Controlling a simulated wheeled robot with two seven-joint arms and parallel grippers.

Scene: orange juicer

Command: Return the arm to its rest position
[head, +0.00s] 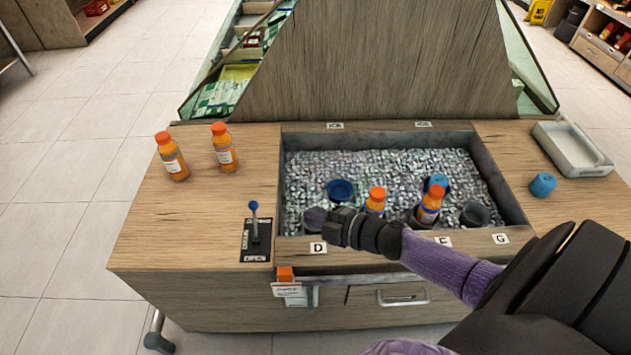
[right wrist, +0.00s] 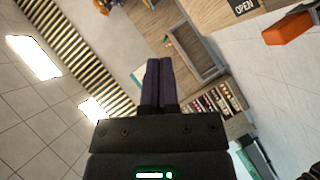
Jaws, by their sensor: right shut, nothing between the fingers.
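My right arm comes in from the lower right in the head view. Its dark right gripper (head: 315,217) is over the front edge of the ice-filled bin (head: 300,165), near the label D (head: 318,248). In the right wrist view the two fingers of the right gripper (right wrist: 159,68) lie together, shut and empty. My left gripper is not in view. The gripper and forearm hide part of the bin's front rim.
Two orange juice bottles (head: 172,157) (head: 224,148) stand on the left counter. Two more bottles (head: 376,200) (head: 429,204) stand in the bin. A lever (head: 254,220) is left of the bin. A blue cup (head: 543,184) and a grey tray (head: 572,148) are at right.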

